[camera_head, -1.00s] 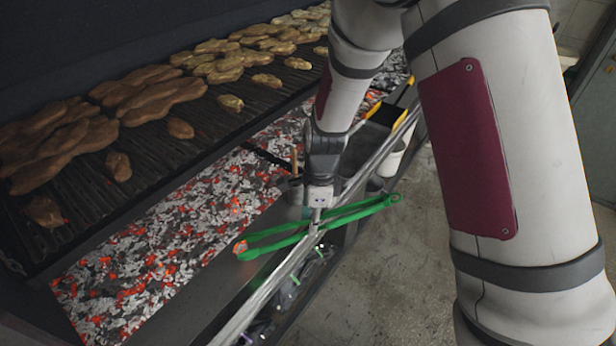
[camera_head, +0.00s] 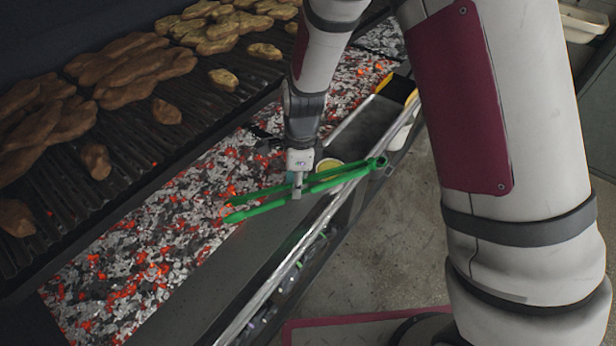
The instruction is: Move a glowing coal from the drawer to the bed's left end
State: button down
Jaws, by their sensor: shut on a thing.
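My gripper (camera_head: 298,188) is shut on the green tongs (camera_head: 335,180), near the middle of their length. The tongs lie nearly level across the metal front ledge (camera_head: 215,268), hinge end to the right past the rail, tips at the left over the near edge of the coal bed (camera_head: 150,245). A small orange glow shows at the tips; it looks like a glowing coal (camera_head: 227,211) between them, but it blends with the bed's embers behind. The drawer (camera_head: 285,292) seems to be the dark space below the rail, with its contents mostly hidden.
The grill grate (camera_head: 110,185) with several browned food pieces stands above and behind the bed. A shiny rail (camera_head: 270,285) runs along the front. Open floor lies at the right.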

jog(key=a+f+b, duration=0.2)
jog(key=a+b, duration=0.1)
jog(key=a, duration=0.8)
jog(key=shift+f, duration=0.3)
jog(key=c, duration=1.4)
grip_release()
jog(key=shift+c, duration=0.2)
jog(key=d+r+p, duration=0.2)
jog(key=d, duration=0.4)
jog(key=shift+w+d, duration=0.15)
jog(key=shift+d, duration=0.2)
jog(key=shift+c, duration=0.5)
grip_shut()
